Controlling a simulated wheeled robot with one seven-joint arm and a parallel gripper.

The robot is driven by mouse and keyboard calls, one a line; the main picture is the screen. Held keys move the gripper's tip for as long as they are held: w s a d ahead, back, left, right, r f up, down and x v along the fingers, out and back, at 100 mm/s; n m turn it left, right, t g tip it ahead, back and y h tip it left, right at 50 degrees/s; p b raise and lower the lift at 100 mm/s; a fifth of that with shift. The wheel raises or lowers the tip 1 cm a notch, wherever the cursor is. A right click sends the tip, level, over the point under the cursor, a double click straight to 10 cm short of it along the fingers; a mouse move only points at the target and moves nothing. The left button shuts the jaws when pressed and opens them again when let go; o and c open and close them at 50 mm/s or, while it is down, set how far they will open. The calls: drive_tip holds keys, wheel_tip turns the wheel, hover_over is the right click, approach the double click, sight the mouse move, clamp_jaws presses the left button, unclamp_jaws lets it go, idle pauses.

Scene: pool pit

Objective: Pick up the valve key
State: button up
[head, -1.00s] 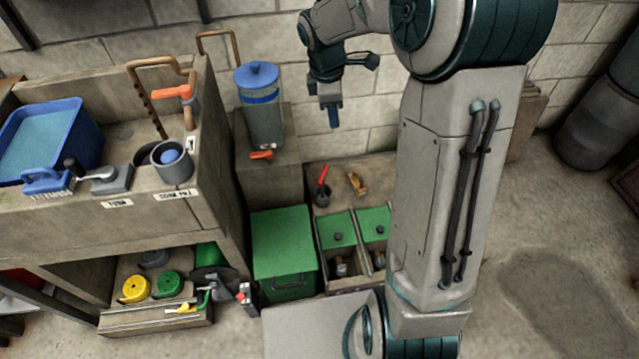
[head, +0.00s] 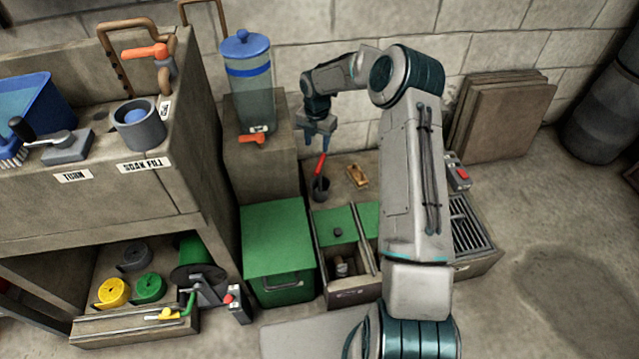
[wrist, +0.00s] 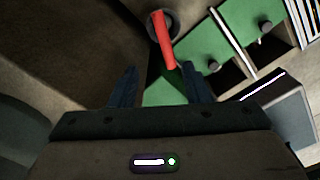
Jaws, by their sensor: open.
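The valve key appears to be the red-handled tool (head: 320,166) standing tilted in a small dark cup (head: 321,188) on the ledge by the wall. In the wrist view its red handle (wrist: 164,45) rises from the cup (wrist: 151,30) toward my fingers, and its lower end is hidden inside the cup. My gripper (head: 318,141) is open and empty, pointing down just above the handle. In the wrist view the handle's near end lies just beyond the fingertips (wrist: 157,72), closer to the right finger. I see no clear contact.
A blue-lidded container (head: 247,85) stands on a pedestal left of my gripper. Green-lidded boxes (head: 336,227) lie in front of the cup. A small tan object (head: 357,176) sits right of it. The block wall (head: 350,110) is close behind.

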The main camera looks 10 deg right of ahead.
sight(320, 163)
wheel_tip(320, 163, down, 7)
drive_tip(key=shift+b, duration=1)
drive_tip(key=f+b, duration=0.1)
drive_tip(key=f, duration=0.1)
drive_tip(key=d+f+b, duration=0.1)
drive_tip(key=f, duration=0.1)
drive_tip(key=shift+s, duration=0.1)
drive_tip(key=shift+f+b, duration=0.3)
drive_tip(key=shift+f, duration=0.25)
drive_tip(key=shift+r, duration=0.1)
clamp_jaws()
